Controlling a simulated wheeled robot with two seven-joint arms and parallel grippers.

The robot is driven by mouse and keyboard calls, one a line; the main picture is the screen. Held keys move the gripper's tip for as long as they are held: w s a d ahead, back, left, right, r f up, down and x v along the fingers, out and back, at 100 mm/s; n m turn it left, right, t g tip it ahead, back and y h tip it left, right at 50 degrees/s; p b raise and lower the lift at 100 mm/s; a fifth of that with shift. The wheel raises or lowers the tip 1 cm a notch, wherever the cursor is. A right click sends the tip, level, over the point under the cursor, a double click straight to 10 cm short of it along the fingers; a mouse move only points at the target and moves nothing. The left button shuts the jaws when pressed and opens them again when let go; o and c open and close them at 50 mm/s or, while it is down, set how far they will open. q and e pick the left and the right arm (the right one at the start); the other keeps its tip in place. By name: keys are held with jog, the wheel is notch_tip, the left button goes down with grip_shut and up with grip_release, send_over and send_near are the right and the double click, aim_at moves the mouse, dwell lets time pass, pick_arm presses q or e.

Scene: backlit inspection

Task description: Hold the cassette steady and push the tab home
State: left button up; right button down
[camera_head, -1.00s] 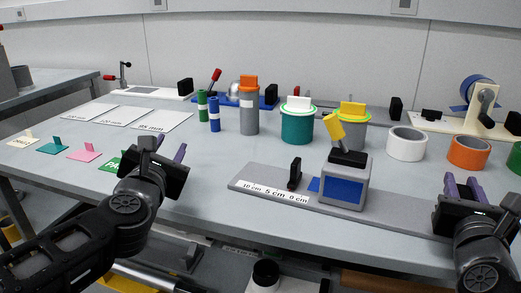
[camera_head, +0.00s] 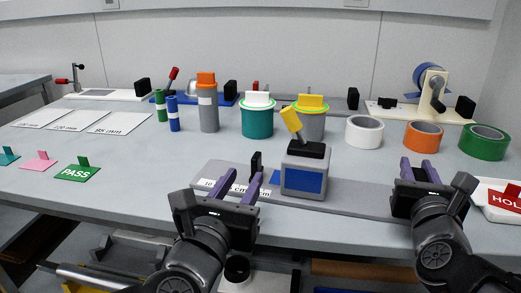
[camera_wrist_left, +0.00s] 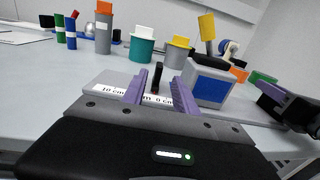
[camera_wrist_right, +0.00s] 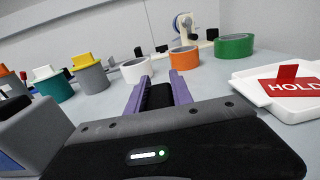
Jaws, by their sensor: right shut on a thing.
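The grey cassette bed (camera_head: 345,199) lies near the table's front edge and has a printed centimetre scale. On it stands a grey block (camera_head: 305,173) with a blue front and a yellow lever (camera_head: 291,122). A small upright black tab (camera_head: 256,164) stands left of the block; it also shows in the left wrist view (camera_wrist_left: 156,78). My left gripper (camera_head: 252,184) is open and empty, just in front of the tab, which appears beyond its purple fingers. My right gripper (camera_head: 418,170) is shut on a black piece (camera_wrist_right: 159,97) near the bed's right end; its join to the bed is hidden.
Behind stand grey (camera_head: 208,112), teal (camera_head: 257,121) and grey-yellow canisters, and white (camera_head: 364,131), orange (camera_head: 424,137) and green (camera_head: 483,142) rolls. A white tray (camera_head: 484,207) with a red HOLD sign is at right.

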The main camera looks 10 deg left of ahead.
aim_at(259, 153)
pick_arm(q)
jog(key=shift+w, duration=0.15)
jog(key=w, duration=0.8)
jog(key=w+d, duration=0.1)
jog(key=w, duration=0.2)
jog(key=shift+w+d, duration=0.1)
jog(key=shift+w, duration=0.3)
jog(key=shift+c, duration=0.3)
grip_shut()
dwell(0.6)
